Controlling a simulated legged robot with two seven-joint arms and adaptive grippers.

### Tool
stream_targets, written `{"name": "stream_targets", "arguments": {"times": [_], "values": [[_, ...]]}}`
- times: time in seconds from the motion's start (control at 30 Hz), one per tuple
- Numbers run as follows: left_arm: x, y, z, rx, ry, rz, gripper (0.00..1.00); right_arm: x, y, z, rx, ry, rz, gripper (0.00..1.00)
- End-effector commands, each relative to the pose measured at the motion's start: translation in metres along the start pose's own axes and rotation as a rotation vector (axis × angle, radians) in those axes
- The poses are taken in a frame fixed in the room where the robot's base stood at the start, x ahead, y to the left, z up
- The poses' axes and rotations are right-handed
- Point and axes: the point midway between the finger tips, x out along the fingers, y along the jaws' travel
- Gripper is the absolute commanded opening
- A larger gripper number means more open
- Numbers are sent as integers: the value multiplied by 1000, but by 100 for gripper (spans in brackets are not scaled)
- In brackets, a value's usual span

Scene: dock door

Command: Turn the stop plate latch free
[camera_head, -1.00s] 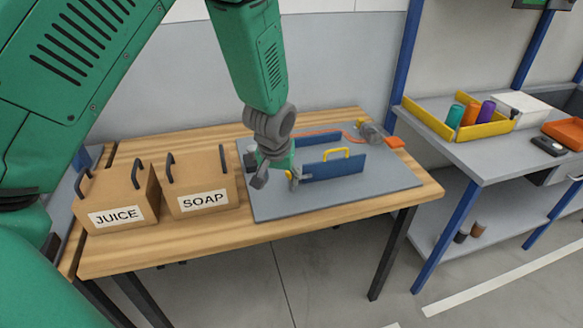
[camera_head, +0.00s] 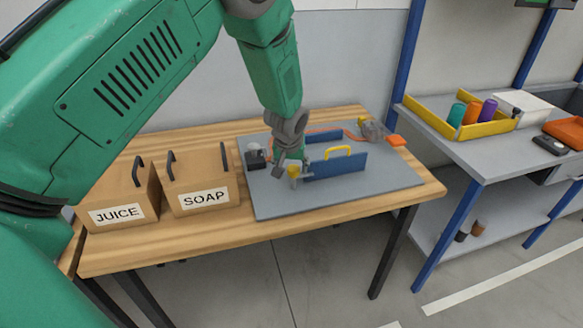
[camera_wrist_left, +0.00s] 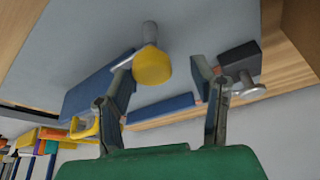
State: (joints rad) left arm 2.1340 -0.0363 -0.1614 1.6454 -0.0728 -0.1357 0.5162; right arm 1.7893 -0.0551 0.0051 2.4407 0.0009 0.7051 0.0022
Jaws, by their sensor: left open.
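My left gripper (camera_head: 290,168) is open above the grey board (camera_head: 330,203) on the wooden table. A yellow-capped knob on a short grey stem (camera_head: 294,172) stands at the left end of the front blue plate (camera_head: 340,169). In the left wrist view this yellow knob (camera_wrist_left: 152,68) shows between the spread fingers (camera_wrist_left: 162,66), nearer the left one. I cannot tell whether a finger touches it. The blue plate (camera_wrist_left: 95,88) with its yellow handle (camera_wrist_left: 85,128) lies to the left there. My right gripper is not in view.
A dark block with a grey knob (camera_head: 256,160) sits on the board's left side. Boxes marked JUICE (camera_head: 118,212) and SOAP (camera_head: 203,198) stand left of the board. A side bench (camera_head: 480,165) holds a yellow tray (camera_head: 430,120). The board's front right is clear.

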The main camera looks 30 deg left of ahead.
Motion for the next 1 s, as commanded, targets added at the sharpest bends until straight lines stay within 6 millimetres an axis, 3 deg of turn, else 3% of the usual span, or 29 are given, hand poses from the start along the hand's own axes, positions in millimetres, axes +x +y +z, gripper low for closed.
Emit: {"name": "stream_targets", "arguments": {"times": [0.4, 0.43, 0.53, 0.57, 1.0], "values": [[10, 0, 0, 1, 0, 1, 52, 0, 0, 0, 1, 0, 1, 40], [10, 0, 0, 1, 0, 1, 45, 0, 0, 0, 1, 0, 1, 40], [11, -1, 0, 1, 0, 2, 9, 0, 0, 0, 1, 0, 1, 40], [11, -1, 0, 1, 0, 3, 4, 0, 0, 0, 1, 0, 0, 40], [11, -1, -2, 54, 0, 23, 4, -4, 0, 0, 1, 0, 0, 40]]}}
